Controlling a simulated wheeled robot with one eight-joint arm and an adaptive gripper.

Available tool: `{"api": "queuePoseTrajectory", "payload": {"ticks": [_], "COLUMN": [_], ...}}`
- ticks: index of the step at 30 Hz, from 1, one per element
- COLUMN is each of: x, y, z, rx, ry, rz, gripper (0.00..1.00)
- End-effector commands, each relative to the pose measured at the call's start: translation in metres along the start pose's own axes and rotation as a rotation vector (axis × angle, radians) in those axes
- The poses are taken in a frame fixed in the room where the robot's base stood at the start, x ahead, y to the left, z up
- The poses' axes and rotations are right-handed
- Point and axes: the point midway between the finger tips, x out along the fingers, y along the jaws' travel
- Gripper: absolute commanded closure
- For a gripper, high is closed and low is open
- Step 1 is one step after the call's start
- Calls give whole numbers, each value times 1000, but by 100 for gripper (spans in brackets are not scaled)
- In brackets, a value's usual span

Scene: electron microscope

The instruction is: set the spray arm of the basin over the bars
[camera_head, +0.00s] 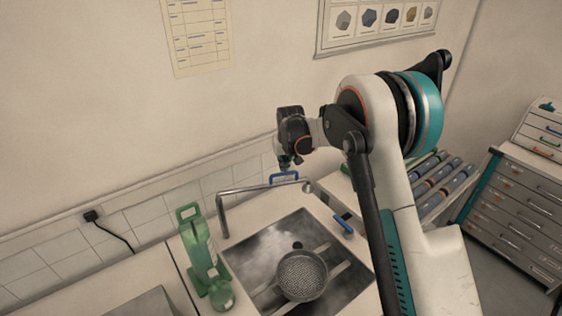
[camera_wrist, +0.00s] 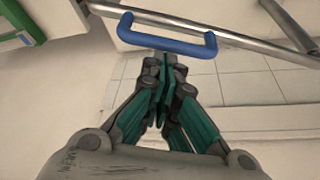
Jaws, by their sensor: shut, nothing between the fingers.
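The spray arm (camera_head: 262,188) is a metal tube rising from a post at the basin's back left. It reaches right along the back, with its nozzle end (camera_head: 308,187) behind the back right corner, away from the bars. A blue handle (camera_head: 284,177) shows at the tube; it also shows in the wrist view (camera_wrist: 165,45). Two pale bars (camera_head: 339,270) lie across the basin (camera_head: 238,252), bearing a round sieve (camera_head: 302,276). My gripper (camera_head: 285,163) is above the blue handle in the head view. In the wrist view its teal fingers (camera_wrist: 164,72) are shut and empty, close to the handle.
A blue lever (camera_head: 343,224) is at the basin's right edge. A tray of tubes (camera_head: 432,180) and a drawer cabinet (camera_head: 515,210) are at the right. The wall is behind.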

Motion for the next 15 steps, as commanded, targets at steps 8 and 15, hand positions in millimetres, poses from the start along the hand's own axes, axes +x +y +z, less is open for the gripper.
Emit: {"api": "queuePoseTrajectory", "payload": {"ticks": [8,15], "x": [-18,-36], "y": [-3,-15], "z": [58,105], "rx": [211,408], "ry": [-1,-1], "rz": [79,152], "gripper": [100,100]}}
